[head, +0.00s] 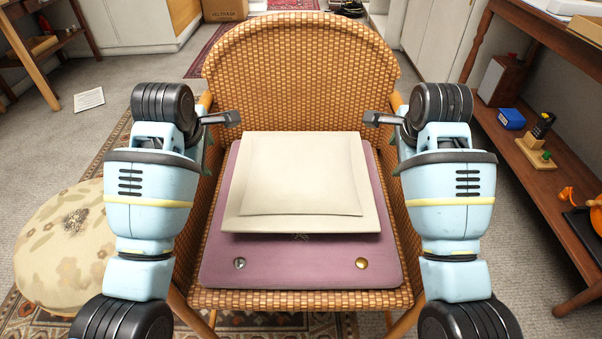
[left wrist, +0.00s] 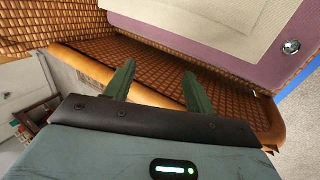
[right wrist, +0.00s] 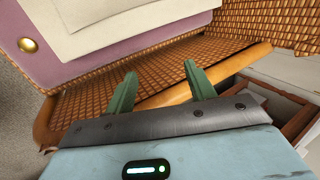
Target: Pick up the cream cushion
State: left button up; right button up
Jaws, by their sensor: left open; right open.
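The cream cushion (head: 301,180) is a flat square pad lying on a mauve seat pad (head: 300,265) on a wicker armchair (head: 300,75). It also shows at the top of the left wrist view (left wrist: 215,18) and the right wrist view (right wrist: 115,22). My left gripper (left wrist: 155,82) is open and empty at the chair's left side, apart from the cushion. My right gripper (right wrist: 160,85) is open and empty at the chair's right side, also apart from it. In the head view my arms hide parts of the chair's armrests.
A round floral pouf (head: 60,245) stands at the left. A wooden shelf unit (head: 530,165) at the right holds a blue box (head: 511,118) and other small items. A paper (head: 89,99) lies on the grey carpet. A cardboard box (head: 224,9) stands behind the chair.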

pick_arm(q)
jog(key=x, duration=1.4)
jog(key=shift+s, duration=0.1)
pick_arm(e)
jog(key=x, duration=1.4)
jog(key=shift+s, duration=0.1)
pick_arm(q)
jog(key=shift+d, duration=0.15)
pick_arm(e)
jog(key=shift+a, duration=0.15)
pick_arm(q)
jog(key=shift+d, duration=0.6)
pick_arm(e)
jog(key=shift+a, duration=0.6)
